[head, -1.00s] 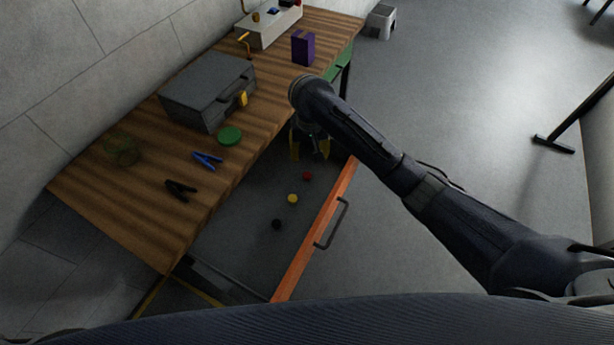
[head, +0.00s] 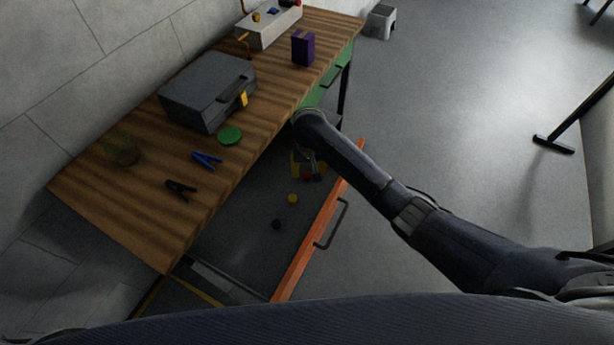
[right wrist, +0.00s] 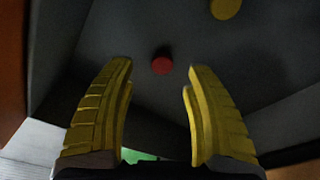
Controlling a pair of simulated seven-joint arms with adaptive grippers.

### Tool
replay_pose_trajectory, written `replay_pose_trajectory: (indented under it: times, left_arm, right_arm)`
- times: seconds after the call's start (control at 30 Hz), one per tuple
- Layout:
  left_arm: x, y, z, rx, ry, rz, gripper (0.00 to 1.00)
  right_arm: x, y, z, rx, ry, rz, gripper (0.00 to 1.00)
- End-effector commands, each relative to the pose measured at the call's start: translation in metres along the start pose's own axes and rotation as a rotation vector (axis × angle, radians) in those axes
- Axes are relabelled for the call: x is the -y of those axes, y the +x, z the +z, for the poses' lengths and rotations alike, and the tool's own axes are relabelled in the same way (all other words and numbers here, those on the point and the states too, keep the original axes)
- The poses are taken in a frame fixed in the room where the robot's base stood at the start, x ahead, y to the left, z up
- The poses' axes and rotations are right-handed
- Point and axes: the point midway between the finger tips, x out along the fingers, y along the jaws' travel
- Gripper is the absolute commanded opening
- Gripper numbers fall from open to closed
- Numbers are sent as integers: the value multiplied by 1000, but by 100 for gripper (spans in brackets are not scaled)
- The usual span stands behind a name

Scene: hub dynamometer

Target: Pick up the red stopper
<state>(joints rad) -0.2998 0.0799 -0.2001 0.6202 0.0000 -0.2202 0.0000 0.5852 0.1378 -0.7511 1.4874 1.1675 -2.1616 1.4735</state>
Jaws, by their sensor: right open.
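The red stopper (right wrist: 162,65) lies on the grey floor of the open drawer, between and just beyond the fingertips in the right wrist view. In the head view the red stopper (head: 308,175) shows partly beside my right gripper (head: 308,168). My right gripper (right wrist: 160,75) has two yellow fingers, spread apart and empty. It is inside the drawer area, above the stopper. My left gripper is not in view.
The open drawer has an orange front (head: 305,250) with a handle. A yellow stopper (head: 293,198) and a black stopper (head: 276,224) also lie in it. The wooden bench (head: 120,205) overhangs the drawer's left side and carries a grey case (head: 205,90), clamps and a green disc.

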Motion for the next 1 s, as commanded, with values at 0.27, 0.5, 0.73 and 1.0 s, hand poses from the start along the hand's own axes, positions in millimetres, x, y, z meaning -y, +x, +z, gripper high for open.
replay_pose_trajectory:
  times: [0.27,0.5,0.73,1.0]
  left_arm:
    - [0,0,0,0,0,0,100]
    - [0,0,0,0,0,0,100]
    - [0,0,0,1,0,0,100]
    - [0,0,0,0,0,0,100]
  right_arm:
    - [3,32,-2,2,1,1,53]
    - [3,47,-2,1,0,1,53]
    - [3,48,-2,0,0,0,53]
    - [3,48,-2,0,0,0,27]
